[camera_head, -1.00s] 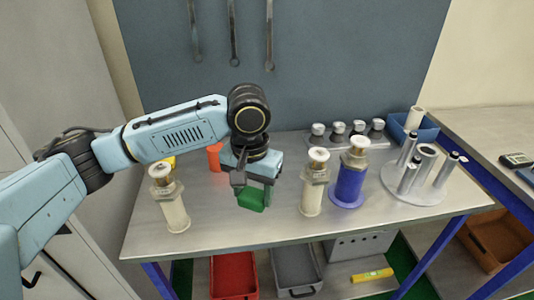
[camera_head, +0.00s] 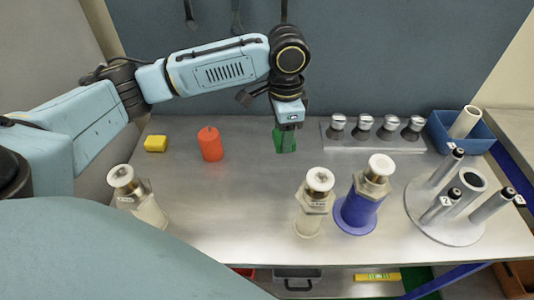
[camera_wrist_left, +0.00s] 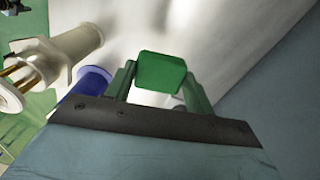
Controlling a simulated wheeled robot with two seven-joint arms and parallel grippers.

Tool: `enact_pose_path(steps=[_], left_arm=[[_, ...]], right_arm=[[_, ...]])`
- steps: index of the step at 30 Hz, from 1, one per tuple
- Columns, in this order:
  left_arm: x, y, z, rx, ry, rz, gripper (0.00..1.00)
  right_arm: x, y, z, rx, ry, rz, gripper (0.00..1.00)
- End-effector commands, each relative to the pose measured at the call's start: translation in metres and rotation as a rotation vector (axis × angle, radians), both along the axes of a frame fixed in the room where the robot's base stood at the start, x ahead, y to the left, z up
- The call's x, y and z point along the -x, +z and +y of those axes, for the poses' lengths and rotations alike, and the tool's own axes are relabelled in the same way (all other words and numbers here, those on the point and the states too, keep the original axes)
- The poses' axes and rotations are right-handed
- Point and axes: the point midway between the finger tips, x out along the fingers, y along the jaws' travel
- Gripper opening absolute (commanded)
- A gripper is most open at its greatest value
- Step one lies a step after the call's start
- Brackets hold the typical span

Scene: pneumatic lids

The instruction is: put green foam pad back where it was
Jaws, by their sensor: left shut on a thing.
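The green foam pad (camera_head: 286,141) is near the back of the table, left of the rack of silver knobs. My left gripper (camera_head: 288,127) is shut on it from above. I cannot tell whether its underside touches the table. In the left wrist view the pad (camera_wrist_left: 161,71) sits between the two fingertips of the gripper (camera_wrist_left: 158,82). My right gripper is not in view.
A yellow block (camera_head: 155,143) and an orange cylinder (camera_head: 210,144) stand left of the pad. Cream (camera_head: 313,205) and blue (camera_head: 360,208) pneumatic cylinders stand in front. The silver knob rack (camera_head: 376,140), blue bin (camera_head: 462,133) and round tube stand (camera_head: 450,228) are right.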

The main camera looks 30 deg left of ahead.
Motion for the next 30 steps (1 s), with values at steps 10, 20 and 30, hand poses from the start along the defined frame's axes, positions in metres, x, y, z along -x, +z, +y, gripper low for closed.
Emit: enact_pose_path(steps=[10, 20, 30], left_arm=[[-0.015, -0.006, 0.025, 0.004, -0.7, -0.007, 0.32], [-0.027, -0.013, 0.05, 0.002, -1.357, -0.012, 0.32], [-0.033, -0.019, 0.065, -0.003, -1.751, -0.011, 0.32]], right_arm=[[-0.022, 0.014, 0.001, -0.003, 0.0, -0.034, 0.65], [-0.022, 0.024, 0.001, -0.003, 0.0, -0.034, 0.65], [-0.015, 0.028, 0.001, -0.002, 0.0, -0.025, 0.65]])
